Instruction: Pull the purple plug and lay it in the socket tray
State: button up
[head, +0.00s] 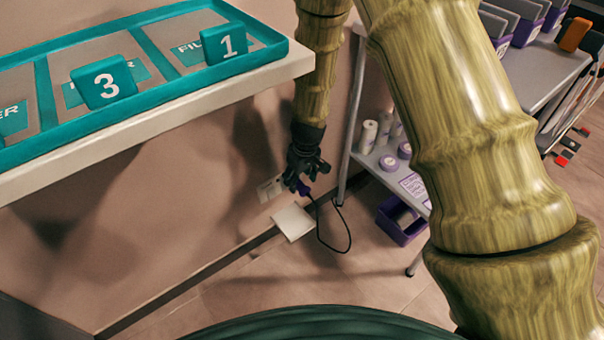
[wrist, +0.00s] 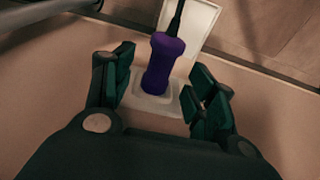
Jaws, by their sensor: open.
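The purple plug (wrist: 162,62) stands in a pale wall socket (wrist: 148,103) in the wrist view, with a dark cable leaving its outer end. My gripper (wrist: 155,92) is open, with one finger on each side of the plug and a visible gap to both. In the head view my gripper (head: 306,176) is low at the wall, and the plug (head: 303,188) shows just below its fingers. A white open tray or flap (head: 293,222) sits just below the socket, probably the socket tray; it also shows in the wrist view (wrist: 188,22).
A teal divided tray (head: 45,90) with number blocks sits on a pale shelf (head: 200,98) at upper left. A metal trolley (head: 362,160) with white rolls and a purple bin (head: 402,222) stands right of my gripper. The cable (head: 347,243) loops over the floor.

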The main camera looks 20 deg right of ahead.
aim_at(299, 182)
jog(key=shift+w+a+f+b, duration=0.15)
jog(key=shift+f+b, duration=0.35)
jog(key=shift+f, duration=1.05)
jog(key=shift+c, duration=0.2)
jog(key=c, duration=1.1)
jog(key=shift+s+d+p, duration=0.15)
jog(key=shift+s+d, duration=0.15)
jog(key=shift+s, duration=0.45)
jog(key=shift+s+d+p, duration=0.1)
jog(key=shift+s+d, duration=0.2)
jog(key=shift+s, duration=0.5)
jog(key=shift+s+d+p, duration=0.15)
jog(key=shift+s+d, duration=0.15)
jog(key=shift+s, duration=0.45)
jog(key=s+a+f, duration=0.1)
jog(key=f, duration=0.2)
jog(key=s+a+f+p, duration=0.1)
jog(key=f, duration=0.1)
jog(key=s+a+f, duration=0.1)
jog(key=f, duration=0.2)
jog(key=shift+s+f+p, duration=0.1)
jog(key=shift+f+p, duration=0.2)
jog(key=shift+a+f, duration=0.1)
jog(key=shift+f, duration=0.2)
